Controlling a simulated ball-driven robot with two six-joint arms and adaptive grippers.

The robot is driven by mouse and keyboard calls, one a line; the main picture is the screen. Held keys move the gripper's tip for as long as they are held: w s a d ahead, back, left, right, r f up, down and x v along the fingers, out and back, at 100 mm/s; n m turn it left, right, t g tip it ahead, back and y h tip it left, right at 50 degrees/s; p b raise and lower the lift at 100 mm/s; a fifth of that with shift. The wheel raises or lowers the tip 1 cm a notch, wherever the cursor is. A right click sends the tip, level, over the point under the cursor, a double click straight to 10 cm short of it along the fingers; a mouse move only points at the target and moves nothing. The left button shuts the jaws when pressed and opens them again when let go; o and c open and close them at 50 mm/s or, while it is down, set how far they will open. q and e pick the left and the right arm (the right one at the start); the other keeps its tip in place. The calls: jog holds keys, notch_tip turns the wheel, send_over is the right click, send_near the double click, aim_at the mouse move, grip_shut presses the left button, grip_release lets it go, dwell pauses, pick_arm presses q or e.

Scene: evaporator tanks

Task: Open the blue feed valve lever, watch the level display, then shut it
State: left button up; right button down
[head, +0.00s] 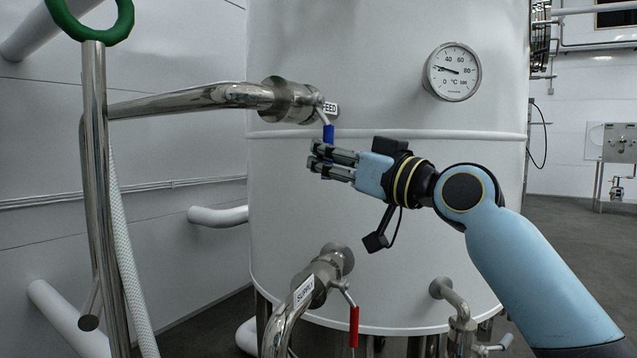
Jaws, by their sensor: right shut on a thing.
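The blue feed valve lever (328,134) hangs down from the feed valve (290,101) on the left front of the white tank (385,205). A small FEED tag (330,108) sits by the valve. My right gripper (318,160) comes in from the right, and its fingers are shut on the blue lever's lower part. The fingers hide the lever's lower end. My left gripper is not in view. No level display can be made out; a round dial marked °C (452,72) is on the tank's upper right.
A second valve with a red lever (353,326) and a tagged steel pipe (305,290) stands below my right gripper. A steel post with a green handwheel (92,15) and a pale hose (130,260) stand at left. A control panel (619,143) is far right.

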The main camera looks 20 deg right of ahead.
jog(key=shift+w+d+f+n+b, duration=0.2)
jog(key=shift+f+n+b, duration=0.15)
jog(key=shift+f+n, duration=0.05)
jog(key=shift+r, duration=0.1)
jog(key=c, duration=1.4)
grip_release()
jog(key=shift+s+d, duration=0.1)
jog(key=shift+d, duration=0.3)
jog(key=shift+o, duration=0.7)
jog(key=shift+r, duration=0.15)
jog(key=shift+a, duration=0.2)
jog(key=v, duration=0.7)
jog(key=shift+s, duration=0.2)
jog(key=shift+d, duration=0.15)
